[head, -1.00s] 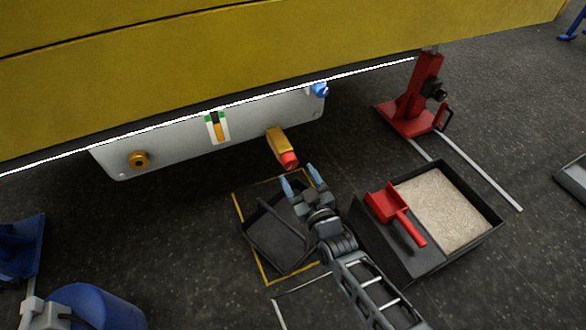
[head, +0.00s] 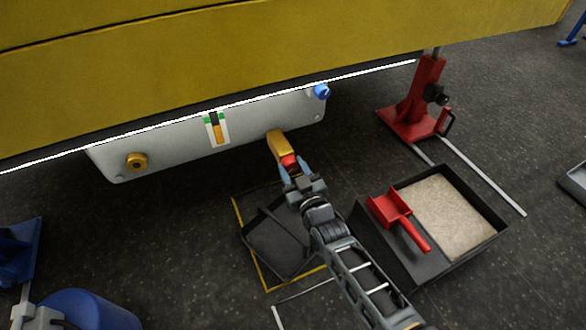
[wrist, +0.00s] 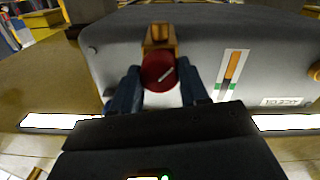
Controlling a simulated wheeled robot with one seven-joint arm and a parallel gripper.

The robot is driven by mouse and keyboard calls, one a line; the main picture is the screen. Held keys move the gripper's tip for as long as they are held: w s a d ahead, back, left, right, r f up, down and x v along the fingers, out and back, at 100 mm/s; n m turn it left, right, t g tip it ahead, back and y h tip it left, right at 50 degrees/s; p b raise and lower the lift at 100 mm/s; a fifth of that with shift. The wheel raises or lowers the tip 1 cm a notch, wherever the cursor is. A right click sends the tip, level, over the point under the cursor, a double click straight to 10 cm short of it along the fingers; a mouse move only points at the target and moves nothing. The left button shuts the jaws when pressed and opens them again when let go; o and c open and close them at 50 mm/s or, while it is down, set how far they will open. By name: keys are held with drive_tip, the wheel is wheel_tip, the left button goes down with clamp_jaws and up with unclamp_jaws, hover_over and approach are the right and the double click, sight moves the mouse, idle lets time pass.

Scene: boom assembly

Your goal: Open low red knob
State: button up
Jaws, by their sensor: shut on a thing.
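The red knob (head: 289,161) sits on the end of a yellow fitting (head: 277,142) that juts from the lower right of the grey panel (head: 180,140). In the wrist view the fingertips (wrist: 160,78) flank the knob, and the knob's lower edge is near my dark gripper body.
A blue knob (head: 321,91) and a brass knob (head: 136,161) are on the panel, with a level gauge (head: 216,129) between. The yellow boom (head: 240,50) hangs above. Below are a black tray (head: 275,245), a bin with sand (head: 490,238), a red scoop (head: 390,206) and a red jack (head: 415,110).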

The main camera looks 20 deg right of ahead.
drive_tip(key=c, duration=0.5)
